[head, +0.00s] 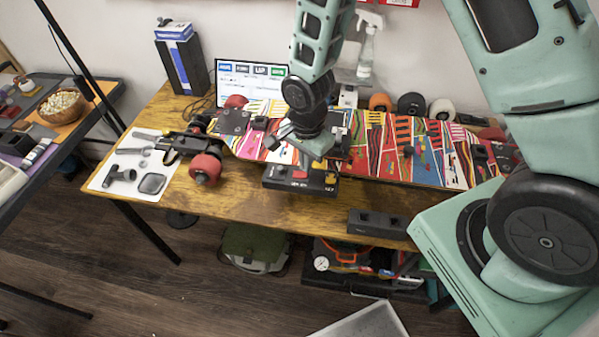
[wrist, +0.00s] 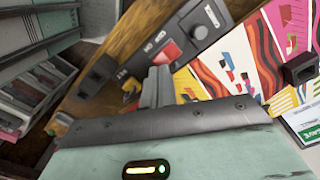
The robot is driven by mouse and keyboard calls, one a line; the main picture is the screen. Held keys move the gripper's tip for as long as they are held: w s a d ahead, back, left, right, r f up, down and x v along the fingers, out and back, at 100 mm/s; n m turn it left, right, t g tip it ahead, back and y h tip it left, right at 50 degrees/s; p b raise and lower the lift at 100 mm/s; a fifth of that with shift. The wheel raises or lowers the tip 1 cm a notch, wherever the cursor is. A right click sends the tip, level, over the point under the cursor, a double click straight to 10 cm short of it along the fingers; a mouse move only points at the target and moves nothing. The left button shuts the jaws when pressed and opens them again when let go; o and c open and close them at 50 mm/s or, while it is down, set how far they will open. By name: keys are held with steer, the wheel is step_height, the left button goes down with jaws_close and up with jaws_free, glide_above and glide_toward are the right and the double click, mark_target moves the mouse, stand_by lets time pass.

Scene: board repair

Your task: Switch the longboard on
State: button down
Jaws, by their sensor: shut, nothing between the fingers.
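The longboard (head: 385,150) lies across the workbench with its brightly patterned deck facing up and a red wheel (head: 205,168) at its left end. A black control box (head: 285,178) is at its front edge.
A white mat (head: 125,185) with tools lies on the bench's left end. A monitor (head: 250,80), spare wheels (head: 411,104) and a spray bottle (head: 367,52) stand behind the longboard. A black block (head: 378,223) sits at the front edge. Bare wood (head: 240,200) shows front left.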

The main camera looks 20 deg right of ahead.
mark_target(305, 175)
steer(key=shift+f+b, duration=0.8)
steer(key=shift+f, duration=0.2)
stand_by(0.6)
steer(key=shift+r, duration=0.1)
steer(key=shift+r+p, duration=2.7)
steer(key=shift+r, duration=0.7)
steer(key=s+a+r+n+b, duration=0.2)
steer(key=s+a+r+n, duration=0.1)
steer(key=s+r+n, duration=0.4)
steer(key=s+a+r+n+b, duration=0.3)
steer(key=s+r+n, duration=0.5)
steer(key=s+n, duration=0.4)
steer(key=shift+a+r+n+y, duration=0.15)
steer(key=shift+n+y, duration=0.15)
steer(key=shift+n, duration=0.4)
